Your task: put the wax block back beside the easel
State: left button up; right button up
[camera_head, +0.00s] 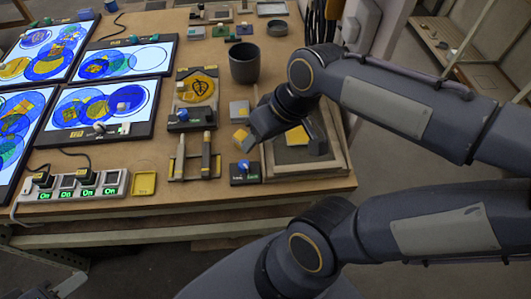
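A panel with a yellow leaf picture (199,88), possibly on the easel, lies behind and left of the gripper. A small stand with two upright bars (195,160) is to the left. My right gripper is not in view.
A grey cube (239,110) sits just behind the tilted block. A dark cup (244,64) stands farther back. A shallow framed tray (335,172) lies under my arm. A blue-knobbed device (244,172) is in front. Lit screens (105,104) and a switch strip (72,186) fill the left.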

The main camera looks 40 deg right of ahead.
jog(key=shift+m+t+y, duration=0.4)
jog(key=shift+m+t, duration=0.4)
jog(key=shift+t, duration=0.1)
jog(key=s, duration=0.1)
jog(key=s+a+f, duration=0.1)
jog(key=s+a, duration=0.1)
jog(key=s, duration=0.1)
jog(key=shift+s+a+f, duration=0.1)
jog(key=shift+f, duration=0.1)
